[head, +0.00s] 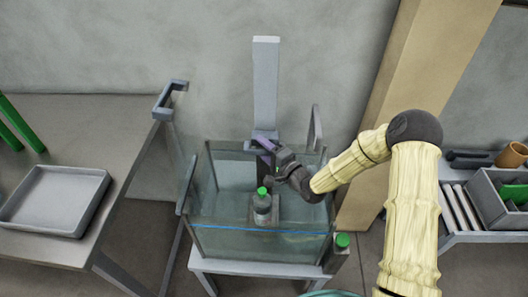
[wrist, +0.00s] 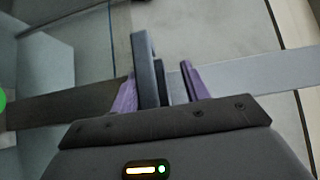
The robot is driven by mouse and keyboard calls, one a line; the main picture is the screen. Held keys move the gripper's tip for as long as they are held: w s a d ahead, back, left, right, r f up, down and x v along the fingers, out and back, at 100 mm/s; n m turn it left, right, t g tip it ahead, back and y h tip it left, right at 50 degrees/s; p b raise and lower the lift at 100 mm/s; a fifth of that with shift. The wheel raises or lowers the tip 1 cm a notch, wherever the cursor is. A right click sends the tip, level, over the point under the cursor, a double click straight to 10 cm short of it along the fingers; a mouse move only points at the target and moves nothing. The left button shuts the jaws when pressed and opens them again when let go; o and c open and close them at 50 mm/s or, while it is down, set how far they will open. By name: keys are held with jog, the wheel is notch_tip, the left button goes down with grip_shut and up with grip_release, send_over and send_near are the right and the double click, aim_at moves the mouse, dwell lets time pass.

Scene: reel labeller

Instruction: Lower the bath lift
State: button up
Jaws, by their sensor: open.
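The bath (head: 260,246) is a clear glass tank on a pale stand, with a blue line across its front. The lift's tall grey column (head: 265,85) rises behind it. A bottle (head: 262,212) with a green cap stands inside the bath, on what seems to be the lift's grey platform. My gripper (head: 266,146) is at the column's foot above the tank's back. In the wrist view, its purple fingers (wrist: 160,88) are apart, one on each side of a dark upright bar (wrist: 146,65). Whether they touch the bar is unclear.
A table with a grey tray (head: 57,200) and green bars (head: 20,125) is at left. A second green cap (head: 342,240) shows at the bath's front right. At right, a bench holds a grey bin (head: 485,200) and a brown cup (head: 512,154). A tan post (head: 400,80) stands behind my arm.

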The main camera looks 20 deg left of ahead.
notch_tip(320, 180, up, 9)
jog(key=shift+f, duration=0.2)
dwell(0.3)
jog(key=p+v, duration=0.3)
jog(key=v, duration=1.7)
dwell(1.8)
jog(key=shift+a+f, duration=0.1)
jog(key=shift+f, duration=0.05)
dwell(0.3)
